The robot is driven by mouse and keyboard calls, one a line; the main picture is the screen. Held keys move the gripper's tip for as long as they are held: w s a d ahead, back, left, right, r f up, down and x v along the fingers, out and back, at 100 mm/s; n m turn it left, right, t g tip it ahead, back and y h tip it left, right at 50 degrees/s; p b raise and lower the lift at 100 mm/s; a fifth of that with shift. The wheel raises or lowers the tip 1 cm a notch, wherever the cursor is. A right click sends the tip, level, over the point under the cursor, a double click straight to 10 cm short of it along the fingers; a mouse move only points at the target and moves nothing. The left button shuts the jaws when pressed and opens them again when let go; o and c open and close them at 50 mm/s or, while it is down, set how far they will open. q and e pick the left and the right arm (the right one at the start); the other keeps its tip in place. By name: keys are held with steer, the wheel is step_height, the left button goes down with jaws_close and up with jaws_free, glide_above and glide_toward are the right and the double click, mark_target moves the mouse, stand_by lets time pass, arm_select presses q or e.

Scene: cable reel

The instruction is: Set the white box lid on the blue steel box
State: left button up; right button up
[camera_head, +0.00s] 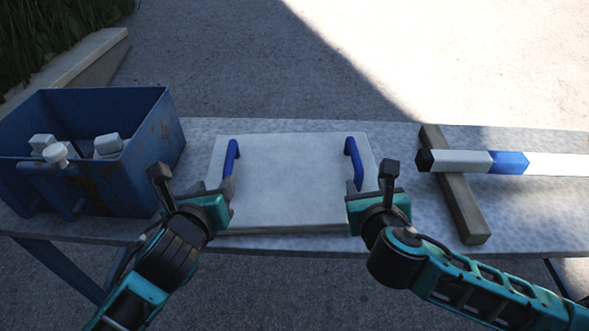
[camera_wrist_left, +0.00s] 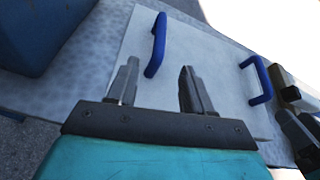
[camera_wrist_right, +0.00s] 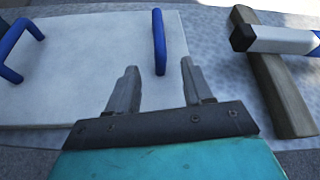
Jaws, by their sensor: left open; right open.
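The white box lid (camera_head: 290,185) lies flat on the grey table, with a blue handle on its left (camera_head: 231,158) and one on its right (camera_head: 354,163). The blue steel box (camera_head: 150,140) stands open at the table's left end, with white fittings inside. My left gripper (camera_head: 228,188) is open and empty near the left handle; in the left wrist view that handle (camera_wrist_left: 157,45) is just beyond the fingertips. My right gripper (camera_head: 354,188) is open near the right handle; in the right wrist view that handle (camera_wrist_right: 159,42) stands between and beyond the fingers.
A wooden block (camera_head: 455,190) lies on the table right of the lid. A black, white and blue bar (camera_head: 509,162) rests across it and runs off to the right. The table (camera_head: 200,140) has a narrow bare strip between box and lid.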

mark_target(227, 164)
stand_by(0.3)
arm_select(q)
steer(key=x, duration=1.3)
arm_select(e)
steer(key=x, duration=1.3)
steer(key=shift+a, duration=0.1)
arm_select(q)
steer(key=shift+a, duration=0.1)
jaws_close()
arm_select(e)
jaws_close()
steer(key=shift+s, duration=0.1)
arm_select(q)
steer(key=shift+r, duration=0.25)
arm_select(e)
steer(key=shift+r, duration=0.25)
